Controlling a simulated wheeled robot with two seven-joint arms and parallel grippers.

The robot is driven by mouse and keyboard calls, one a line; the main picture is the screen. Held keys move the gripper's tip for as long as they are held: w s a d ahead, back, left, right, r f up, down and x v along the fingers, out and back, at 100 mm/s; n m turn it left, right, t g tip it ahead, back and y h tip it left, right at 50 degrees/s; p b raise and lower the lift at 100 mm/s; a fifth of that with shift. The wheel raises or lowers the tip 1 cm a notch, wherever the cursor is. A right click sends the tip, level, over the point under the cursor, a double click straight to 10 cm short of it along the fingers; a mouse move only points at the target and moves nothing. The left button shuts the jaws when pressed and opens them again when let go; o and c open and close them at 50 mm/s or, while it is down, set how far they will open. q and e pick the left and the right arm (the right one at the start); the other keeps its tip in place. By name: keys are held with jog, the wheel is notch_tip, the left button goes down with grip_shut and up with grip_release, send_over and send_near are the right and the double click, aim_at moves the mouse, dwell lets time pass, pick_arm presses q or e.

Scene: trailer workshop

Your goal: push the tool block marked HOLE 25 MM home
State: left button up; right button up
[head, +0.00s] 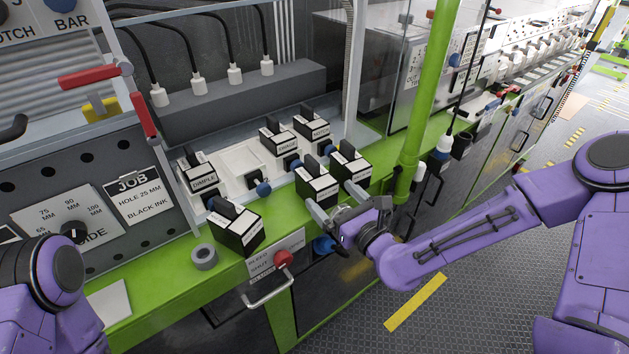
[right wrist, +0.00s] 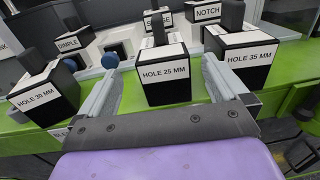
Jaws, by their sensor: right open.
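The black block with a white label reading HOLE 25 MM (right wrist: 166,76) is in the middle of the right wrist view. In the head view it is the left of two neighbouring front blocks (head: 317,184), at the green ledge. My right gripper (head: 330,195) is open, its two pale fingers pointing at this block, one toward each side. In the right wrist view the gripper (right wrist: 158,70) shows gaps between both fingers and the block. Whether the fingertips reach past its front face is unclear. The block's rear is hidden. My left gripper is out of view.
The HOLE 35 MM block (right wrist: 243,59) is close on the right, near the right finger. The HOLE 30 MM block (right wrist: 44,93) stands left. DIMPLE (head: 200,178) and other blocks sit behind, with blue knobs (head: 263,188). A green post (head: 424,90) rises right of the gripper.

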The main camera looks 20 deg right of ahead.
aim_at(318, 176)
jog(key=p+x, duration=0.2)
jog(key=x, duration=0.4)
jog(key=shift+w+d+r+p, duration=0.1)
jog(key=shift+w+r+p, duration=0.05)
jog(key=shift+w+p, duration=0.2)
jog(key=shift+w, duration=0.4)
jog(key=shift+s, duration=0.1)
jog(key=c, duration=1.8)
grip_shut()
